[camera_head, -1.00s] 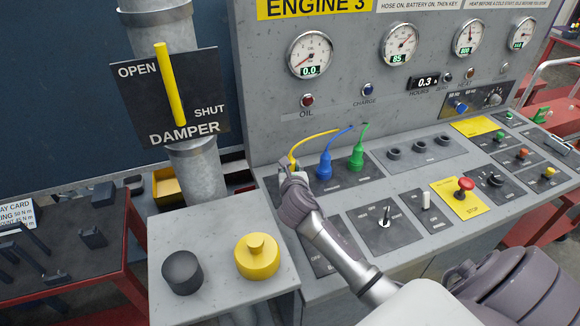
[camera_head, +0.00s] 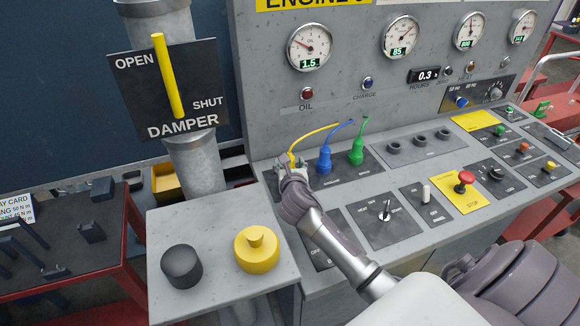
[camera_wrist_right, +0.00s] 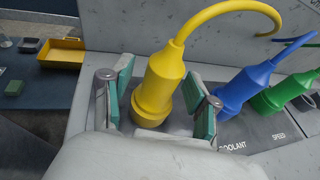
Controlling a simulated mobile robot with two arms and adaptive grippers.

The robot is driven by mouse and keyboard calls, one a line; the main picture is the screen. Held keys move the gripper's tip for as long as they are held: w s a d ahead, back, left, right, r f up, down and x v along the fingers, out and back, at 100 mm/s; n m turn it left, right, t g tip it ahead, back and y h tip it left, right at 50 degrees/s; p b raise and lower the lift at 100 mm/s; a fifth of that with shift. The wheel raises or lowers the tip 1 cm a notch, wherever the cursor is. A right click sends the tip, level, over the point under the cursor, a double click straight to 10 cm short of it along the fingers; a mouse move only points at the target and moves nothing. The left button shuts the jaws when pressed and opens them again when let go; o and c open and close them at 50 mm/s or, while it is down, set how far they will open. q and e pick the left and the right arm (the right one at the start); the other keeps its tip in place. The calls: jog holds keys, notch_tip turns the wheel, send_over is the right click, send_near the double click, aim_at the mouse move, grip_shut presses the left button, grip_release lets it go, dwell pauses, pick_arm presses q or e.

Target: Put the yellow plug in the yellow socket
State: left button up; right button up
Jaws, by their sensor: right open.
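The yellow plug (camera_wrist_right: 160,88) stands upright on the console, with a yellow cable (camera_head: 315,134) curving from its top toward the back panel. My right gripper (camera_wrist_right: 160,80) is open, with its green-padded fingers on either side of the plug. Gaps show between pads and plug in the wrist view. In the head view the right gripper (camera_head: 293,174) hides most of the plug. Three dark round sockets (camera_head: 420,140) sit in a row farther right on the console; I cannot tell a yellow one among them. My left gripper is out of view.
A blue plug (camera_head: 324,160) and a green plug (camera_head: 356,152) stand close to the right of the yellow one. A red stop button (camera_head: 465,180), switches and knobs cover the console's right side. A yellow knob (camera_head: 256,250) and black knob (camera_head: 181,266) stand at front left.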

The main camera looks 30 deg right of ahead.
jog(key=v, duration=1.2)
jog(key=shift+r, duration=0.1)
